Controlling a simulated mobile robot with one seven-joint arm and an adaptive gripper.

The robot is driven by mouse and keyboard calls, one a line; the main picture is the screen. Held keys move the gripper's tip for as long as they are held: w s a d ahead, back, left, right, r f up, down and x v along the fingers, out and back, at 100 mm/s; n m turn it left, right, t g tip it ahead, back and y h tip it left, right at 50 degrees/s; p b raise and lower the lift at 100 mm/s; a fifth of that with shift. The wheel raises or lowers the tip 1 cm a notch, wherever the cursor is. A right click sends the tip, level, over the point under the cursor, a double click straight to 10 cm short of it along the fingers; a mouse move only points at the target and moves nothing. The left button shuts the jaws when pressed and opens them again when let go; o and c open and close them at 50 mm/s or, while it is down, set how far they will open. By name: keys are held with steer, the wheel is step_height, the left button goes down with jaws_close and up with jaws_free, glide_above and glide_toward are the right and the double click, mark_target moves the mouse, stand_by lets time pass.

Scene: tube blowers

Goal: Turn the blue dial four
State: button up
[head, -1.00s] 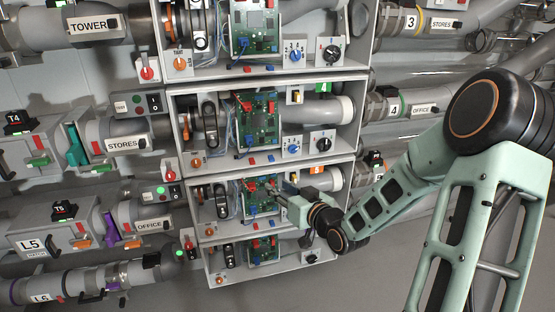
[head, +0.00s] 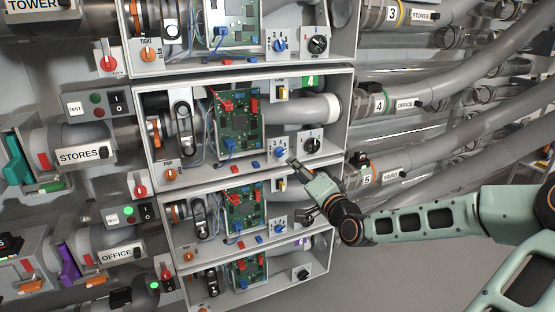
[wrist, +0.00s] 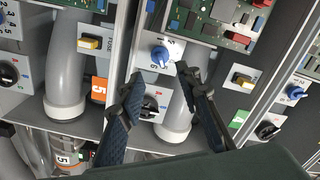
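The blue dial four (head: 281,153) is on a white numbered plate in the box with the green 4 label (head: 310,82). In the wrist view the blue dial (wrist: 160,53) shows just beyond my fingertips, in line with the gap between them. Its pointer setting is too small to read. My gripper (head: 296,165) is at the lower right of the dial in the head view. In the wrist view my gripper (wrist: 160,73) is open, with a dark finger on each side and nothing between the pads. Whether a fingertip touches the dial I cannot tell.
A black dial (head: 312,145) sits right of the blue one; it also shows near my left finger in the wrist view (wrist: 150,105). A grey pipe (head: 300,108) and a yellow switch (head: 281,92) are above. The box wall (wrist: 120,65) runs beside my left finger.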

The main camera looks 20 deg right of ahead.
mark_target(281, 155)
steer(key=w+b, duration=0.2)
steer(key=w, duration=0.8)
steer(key=shift+a, duration=0.2)
steer(key=shift+c, duration=0.2)
jaws_close()
steer(key=shift+n, duration=0.3)
steer(key=n+b, duration=0.1)
steer(key=n, duration=0.2)
steer(key=shift+f, duration=0.1)
steer(key=shift+n+b, duration=0.45)
steer(key=shift+n, duration=1.55)
